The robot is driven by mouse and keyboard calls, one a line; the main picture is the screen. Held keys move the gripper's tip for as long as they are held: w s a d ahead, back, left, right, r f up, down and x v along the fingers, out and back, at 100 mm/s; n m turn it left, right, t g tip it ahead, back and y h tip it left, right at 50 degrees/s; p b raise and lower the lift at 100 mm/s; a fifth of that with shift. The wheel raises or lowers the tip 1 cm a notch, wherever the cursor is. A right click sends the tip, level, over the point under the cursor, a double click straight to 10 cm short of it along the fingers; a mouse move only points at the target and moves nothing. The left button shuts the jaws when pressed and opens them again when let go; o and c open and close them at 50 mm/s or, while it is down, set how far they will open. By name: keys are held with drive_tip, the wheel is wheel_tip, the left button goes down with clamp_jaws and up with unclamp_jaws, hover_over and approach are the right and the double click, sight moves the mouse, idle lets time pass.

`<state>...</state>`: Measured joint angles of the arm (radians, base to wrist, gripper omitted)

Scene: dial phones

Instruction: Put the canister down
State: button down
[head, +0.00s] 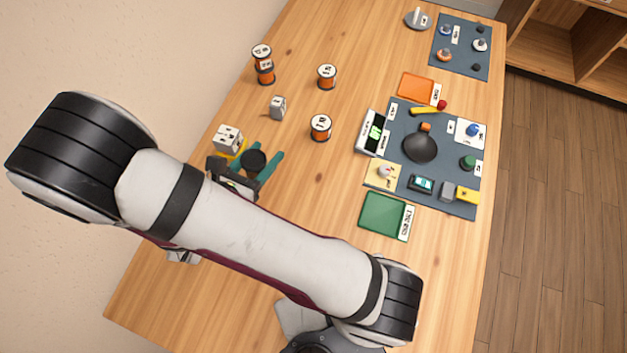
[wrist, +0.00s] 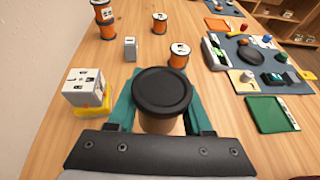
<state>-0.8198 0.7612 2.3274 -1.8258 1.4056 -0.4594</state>
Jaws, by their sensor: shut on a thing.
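My gripper (head: 268,165) is at the left part of the wooden table, its teal fingers on either side of a canister (head: 253,161) with a black lid. In the wrist view the canister (wrist: 162,94) stands upright between the fingers, its black round lid facing the camera and a tan body below. My gripper (wrist: 162,115) is shut on it. The canister's base is hidden, so I cannot tell whether it touches the table.
A white block on a yellow base (wrist: 86,92) stands close left of my gripper. Orange-and-black spools (head: 320,127) and a small grey block (head: 278,107) stand beyond. A green tray (head: 384,214) and a dark mat (head: 455,190) with several items lie right. Bare wood lies between.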

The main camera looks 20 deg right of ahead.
sight(344, 187)
drive_tip(key=s+d+f+m+g+h, duration=0.1)
drive_tip(key=s+d+m+g+h, duration=0.35)
drive_tip(key=d, duration=0.95)
drive_tip(key=shift+m+g+y, duration=0.45)
drive_tip(key=shift+m+g, duration=0.2)
drive_tip(key=shift+g, duration=0.1)
drive_tip(key=s+f, duration=0.1)
drive_tip(key=f, duration=0.1)
drive_tip(key=s+f, duration=0.1)
drive_tip(key=f, duration=0.2)
drive_tip(key=s+f, duration=0.1)
drive_tip(key=f, duration=0.2)
drive_tip(key=shift+s+d, duration=0.35)
drive_tip(key=shift+f, duration=0.25)
drive_tip(key=shift+c, duration=1.5)
unclamp_jaws()
drive_tip(key=shift+f, duration=0.1)
